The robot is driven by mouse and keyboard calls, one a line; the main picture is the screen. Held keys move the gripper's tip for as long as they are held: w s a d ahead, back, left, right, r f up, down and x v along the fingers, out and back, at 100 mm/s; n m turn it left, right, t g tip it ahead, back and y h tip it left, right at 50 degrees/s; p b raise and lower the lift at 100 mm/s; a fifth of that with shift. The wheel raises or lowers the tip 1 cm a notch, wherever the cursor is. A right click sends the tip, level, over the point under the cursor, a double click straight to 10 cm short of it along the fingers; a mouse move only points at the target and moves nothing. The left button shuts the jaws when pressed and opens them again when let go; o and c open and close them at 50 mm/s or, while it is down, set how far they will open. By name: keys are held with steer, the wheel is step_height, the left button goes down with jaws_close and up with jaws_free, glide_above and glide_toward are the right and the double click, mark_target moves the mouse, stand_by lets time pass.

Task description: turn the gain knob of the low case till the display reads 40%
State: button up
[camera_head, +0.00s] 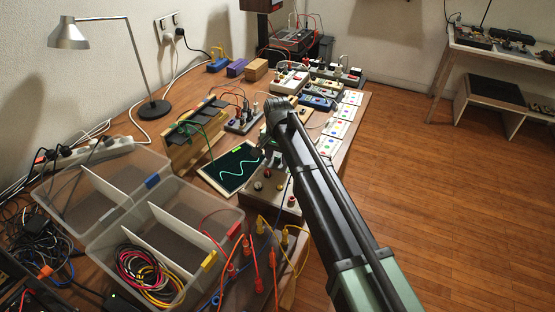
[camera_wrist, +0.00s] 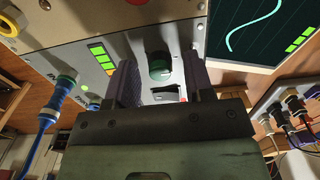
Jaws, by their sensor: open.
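The grey case panel (camera_wrist: 215,20) fills much of the wrist view. A dark green round knob (camera_wrist: 159,68) sits on it, between the two fingers of my open gripper (camera_wrist: 160,72). I cannot see finger contact with the knob. A bar display (camera_wrist: 102,58) with lit green and yellow segments is left of the fingers; I cannot read a percentage. In the head view, the grey case (camera_head: 268,190) with several small knobs stands near the table's right edge. My arm hides part of it, and my fingers are hard to make out there.
A screen with a green wave (camera_head: 232,168) lies left of the case; it also shows in the wrist view (camera_wrist: 255,30). Blue plugs (camera_wrist: 66,85) stick up left of my fingers. Red and yellow cables (camera_head: 275,250) stand in front. A clear divided box (camera_head: 150,225) is at left.

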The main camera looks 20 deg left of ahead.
jaws_close()
steer(key=shift+n, duration=0.3)
steer(key=shift+n, duration=2.9)
jaws_free()
steer(key=shift+r, duration=0.1)
